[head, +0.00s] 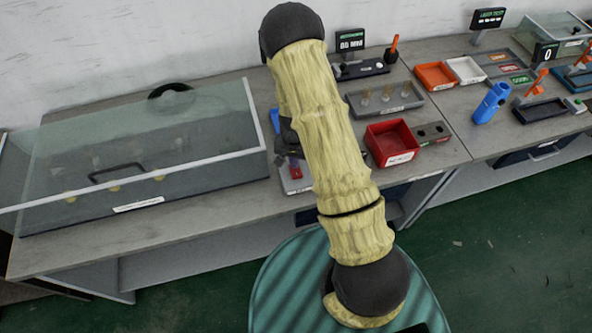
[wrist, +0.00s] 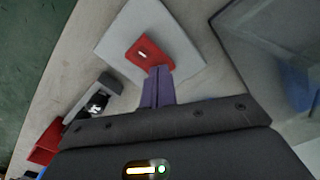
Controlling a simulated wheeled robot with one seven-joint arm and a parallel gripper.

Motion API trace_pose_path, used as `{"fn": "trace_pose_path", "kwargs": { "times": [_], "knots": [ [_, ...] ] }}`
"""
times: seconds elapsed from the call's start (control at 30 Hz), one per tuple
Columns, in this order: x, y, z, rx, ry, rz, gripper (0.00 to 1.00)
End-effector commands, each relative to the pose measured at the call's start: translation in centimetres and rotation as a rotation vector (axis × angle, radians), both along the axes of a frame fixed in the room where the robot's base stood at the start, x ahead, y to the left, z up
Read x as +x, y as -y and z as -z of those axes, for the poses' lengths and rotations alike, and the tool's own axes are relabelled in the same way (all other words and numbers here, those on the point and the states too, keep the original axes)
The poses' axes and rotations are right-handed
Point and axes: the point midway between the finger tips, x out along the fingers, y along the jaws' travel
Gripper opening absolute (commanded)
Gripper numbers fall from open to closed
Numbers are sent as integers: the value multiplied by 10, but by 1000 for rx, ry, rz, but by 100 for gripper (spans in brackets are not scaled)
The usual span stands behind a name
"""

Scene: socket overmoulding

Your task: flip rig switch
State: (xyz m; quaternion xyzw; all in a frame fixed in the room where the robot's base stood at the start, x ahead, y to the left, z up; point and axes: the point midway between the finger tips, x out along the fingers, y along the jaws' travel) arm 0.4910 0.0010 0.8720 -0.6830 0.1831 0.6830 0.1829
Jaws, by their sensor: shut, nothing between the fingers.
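A red switch block (wrist: 150,52) with a small white mark sits on a light grey plate (wrist: 118,42) in the wrist view. In the head view the red block (head: 296,172) shows partly behind my arm, on the bench by the glass case. My gripper (wrist: 157,70) has its two purple fingers together with nothing between them. The fingertips overlap the near edge of the red block in the wrist view; I cannot tell whether they touch it. In the head view my arm hides most of the gripper.
A glass case (head: 150,140) with a black handle stands left of the gripper. A red bin (head: 392,142) and a grey tray (head: 385,98) with several small parts stand to the right. A blue object (wrist: 290,88) shows at right in the wrist view.

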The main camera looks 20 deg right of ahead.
Motion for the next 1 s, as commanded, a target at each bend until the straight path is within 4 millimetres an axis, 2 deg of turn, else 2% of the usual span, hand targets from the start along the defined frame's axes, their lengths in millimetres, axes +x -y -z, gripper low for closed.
{"fn": "trace_pose_path", "kwargs": {
  "times": [1.0],
  "knots": [
    [0,0,-65,0,0,-1,0]
  ]
}}
